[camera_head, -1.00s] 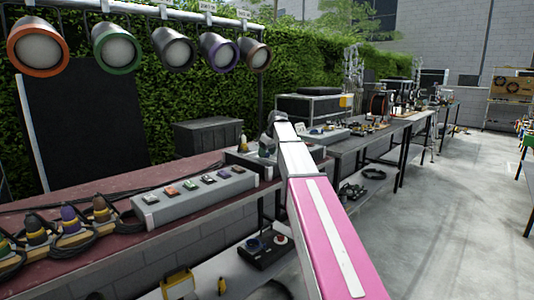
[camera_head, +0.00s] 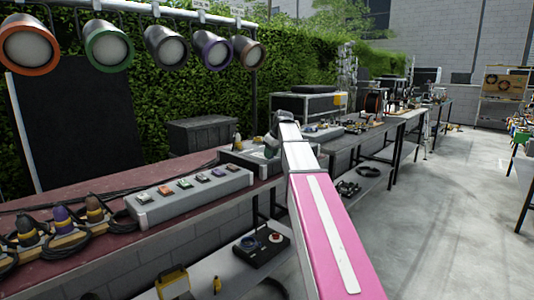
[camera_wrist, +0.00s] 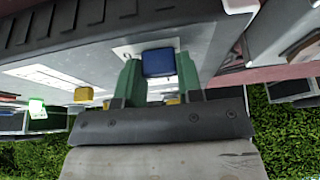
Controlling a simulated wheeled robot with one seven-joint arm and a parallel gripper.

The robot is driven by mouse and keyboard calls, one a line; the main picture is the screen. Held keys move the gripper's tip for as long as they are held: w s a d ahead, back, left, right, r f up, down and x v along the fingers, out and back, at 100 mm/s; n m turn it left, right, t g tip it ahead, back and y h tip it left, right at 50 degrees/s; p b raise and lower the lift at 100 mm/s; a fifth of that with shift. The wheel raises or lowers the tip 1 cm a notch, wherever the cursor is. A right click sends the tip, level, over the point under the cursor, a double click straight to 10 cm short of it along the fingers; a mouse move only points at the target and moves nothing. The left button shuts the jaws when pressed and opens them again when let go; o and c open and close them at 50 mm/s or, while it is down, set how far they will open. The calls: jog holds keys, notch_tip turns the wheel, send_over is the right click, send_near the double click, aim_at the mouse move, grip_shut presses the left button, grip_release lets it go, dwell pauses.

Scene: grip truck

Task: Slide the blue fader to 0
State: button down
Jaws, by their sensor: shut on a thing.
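The blue fader (camera_wrist: 158,62) is a small blue block on a light grey panel (camera_wrist: 95,65) in the wrist view. My gripper (camera_wrist: 160,68) has two green fingers, one on each side of the blue fader, shut on it. Pale label strips lie on the panel around the fader, but their markings are too blurred to read. In the head view my arm partly covers the grey console (camera_head: 243,154) at its far end, and the blue fader cannot be made out there.
In the wrist view, a yellow knob (camera_wrist: 83,94) sits on the panel to the left. In the head view, a button box (camera_head: 190,195) stands on the dark red table, with coiled cables and plugs at left. Lamps (camera_head: 108,46) hang above. The floor at right is clear.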

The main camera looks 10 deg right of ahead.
jog(key=shift+s+d, duration=0.1)
jog(key=shift+s, duration=0.1)
jog(key=c, duration=0.8)
grip_release()
jog(key=shift+o, duration=0.2)
jog(key=v, duration=1.1)
jog(key=shift+f, duration=0.1)
